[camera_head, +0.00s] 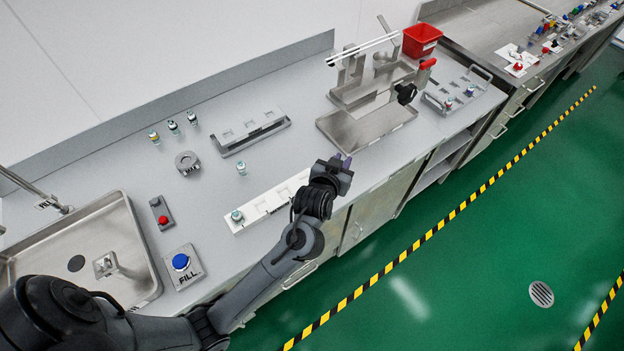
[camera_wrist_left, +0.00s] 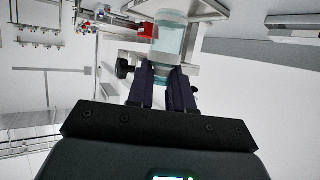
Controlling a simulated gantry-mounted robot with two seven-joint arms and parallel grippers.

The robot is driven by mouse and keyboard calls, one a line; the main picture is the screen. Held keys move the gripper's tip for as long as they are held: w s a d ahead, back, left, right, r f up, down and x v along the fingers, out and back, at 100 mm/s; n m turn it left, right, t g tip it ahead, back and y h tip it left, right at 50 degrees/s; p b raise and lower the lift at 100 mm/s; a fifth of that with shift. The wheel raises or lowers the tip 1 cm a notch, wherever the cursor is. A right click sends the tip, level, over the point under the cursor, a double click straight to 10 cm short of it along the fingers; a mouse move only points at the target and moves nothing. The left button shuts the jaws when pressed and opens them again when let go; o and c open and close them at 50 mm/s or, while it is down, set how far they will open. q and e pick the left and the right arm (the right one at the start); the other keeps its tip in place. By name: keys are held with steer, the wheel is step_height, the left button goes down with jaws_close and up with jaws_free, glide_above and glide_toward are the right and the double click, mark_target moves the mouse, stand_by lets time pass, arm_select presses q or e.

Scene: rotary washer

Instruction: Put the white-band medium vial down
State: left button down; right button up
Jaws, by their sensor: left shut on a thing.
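My left gripper (camera_head: 343,163) is above the front of the counter, to the right of the long white rack (camera_head: 262,212). In the left wrist view the left gripper (camera_wrist_left: 165,88) is shut on a clear, teal-tinted vial (camera_wrist_left: 171,38) with a pale band. The vial stands out past the fingertips. In the head view the held vial is hidden, or too small to make out, at the gripper. My right gripper is not in view.
One vial (camera_head: 237,216) stands at the white rack's left end, another (camera_head: 241,168) stands alone on the counter. A second rack (camera_head: 235,148) is behind. Metal trays (camera_head: 375,128) lie right; a blue FILL button (camera_head: 181,262) and sink (camera_head: 130,235) lie left.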

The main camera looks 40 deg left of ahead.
arm_select(q)
steer(key=shift+s+a+f+b, duration=0.25)
steer(key=shift+s+a+f, duration=0.15)
steer(key=shift+a+f, duration=1.3)
steer(key=shift+s+a+f+b, duration=0.2)
steer(key=shift+s+a+f, duration=0.25)
steer(key=shift+a+f, duration=1.25)
steer(key=shift+s+a+f+b, duration=0.25)
steer(key=shift+s+a+f, duration=0.15)
steer(key=shift+a+f, duration=1.25)
steer(key=shift+f, duration=0.15)
steer(key=c, duration=1)
jaws_free()
